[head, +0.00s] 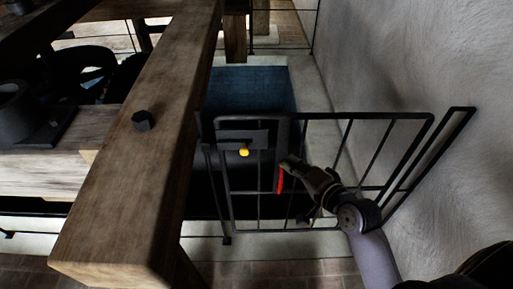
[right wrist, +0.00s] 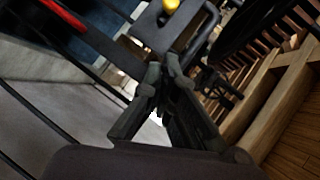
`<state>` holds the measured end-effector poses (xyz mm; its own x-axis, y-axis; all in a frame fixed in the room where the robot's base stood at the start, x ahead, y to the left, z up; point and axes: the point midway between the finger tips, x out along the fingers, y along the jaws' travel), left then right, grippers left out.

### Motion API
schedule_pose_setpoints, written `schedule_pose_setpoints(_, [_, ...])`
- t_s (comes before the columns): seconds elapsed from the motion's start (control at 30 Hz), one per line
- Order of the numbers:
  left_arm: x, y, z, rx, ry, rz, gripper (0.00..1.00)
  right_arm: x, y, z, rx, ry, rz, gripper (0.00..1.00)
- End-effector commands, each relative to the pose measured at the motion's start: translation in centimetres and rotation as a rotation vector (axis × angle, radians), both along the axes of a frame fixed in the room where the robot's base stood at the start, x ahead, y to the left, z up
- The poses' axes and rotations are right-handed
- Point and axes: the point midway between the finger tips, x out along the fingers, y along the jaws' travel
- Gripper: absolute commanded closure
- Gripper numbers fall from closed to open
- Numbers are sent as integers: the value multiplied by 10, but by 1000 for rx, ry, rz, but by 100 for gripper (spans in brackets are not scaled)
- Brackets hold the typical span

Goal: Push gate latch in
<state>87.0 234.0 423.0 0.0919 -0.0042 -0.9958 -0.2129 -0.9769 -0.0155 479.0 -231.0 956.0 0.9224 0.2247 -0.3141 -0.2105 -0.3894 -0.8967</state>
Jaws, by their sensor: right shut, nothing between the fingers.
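A black barred metal gate (head: 338,118) stands between a timber post and the wall. A yellow knob (head: 244,152) sits at a dark latch plate (head: 240,134) on the gate's left part; the knob also shows at the top of the right wrist view (right wrist: 171,5). A red bar (head: 280,181) is on the gate to the right of the knob. My right gripper (head: 286,161) is shut and empty, its tips close to the red bar and right of the yellow knob. In the right wrist view its fingers (right wrist: 164,76) point toward the latch plate. I cannot tell whether they touch the gate.
A thick timber beam (head: 140,150) with a dark bolt fills the left. A pale rough wall (head: 440,65) bounds the right. A blue surface (head: 250,88) lies behind the gate. A brick floor (head: 270,270) shows in front.

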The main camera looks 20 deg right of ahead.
Motion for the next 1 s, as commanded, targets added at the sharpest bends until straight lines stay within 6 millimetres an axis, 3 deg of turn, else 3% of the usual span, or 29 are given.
schedule_pose_setpoints(0.43, [0,0,2,0,1,0,100,9,2,-2,0,-1,-1,100])
schedule_pose_setpoints(0.9, [0,1,13,1,1,0,100,95,23,-31,-2,-1,0,100])
schedule_pose_setpoints(1.0, [0,1,17,1,1,0,100,100,37,-39,2,2,1,100])
